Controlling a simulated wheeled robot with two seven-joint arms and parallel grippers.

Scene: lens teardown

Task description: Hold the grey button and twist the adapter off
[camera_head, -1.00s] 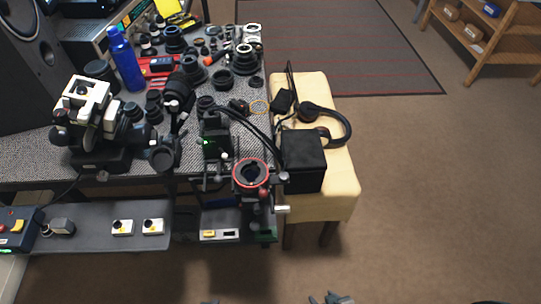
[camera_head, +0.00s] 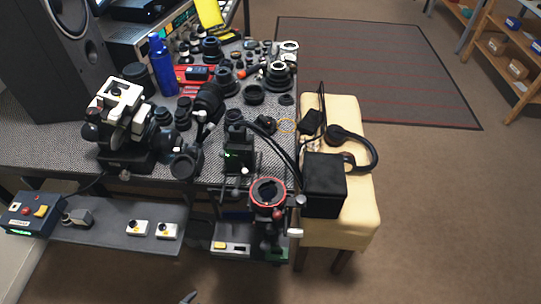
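A round part with a red-edged ring and dark centre (camera_head: 268,192) sits on a black stand at the front edge of the table. It may be the adapter; I cannot tell for sure. The grey button is too small to make out. One small grey gripper tip, probably my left gripper (camera_head: 188,297), shows at the bottom edge, well apart from the stand. Most of it is out of frame, so its opening is hidden. My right gripper is not in view.
The table (camera_head: 60,150) is crowded with lenses, a white-and-black instrument (camera_head: 122,115) and a blue bottle (camera_head: 162,65). A yellow stool (camera_head: 355,220) carries a black box (camera_head: 323,185) and headphones (camera_head: 355,150). A low shelf (camera_head: 110,240) holds small button boxes.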

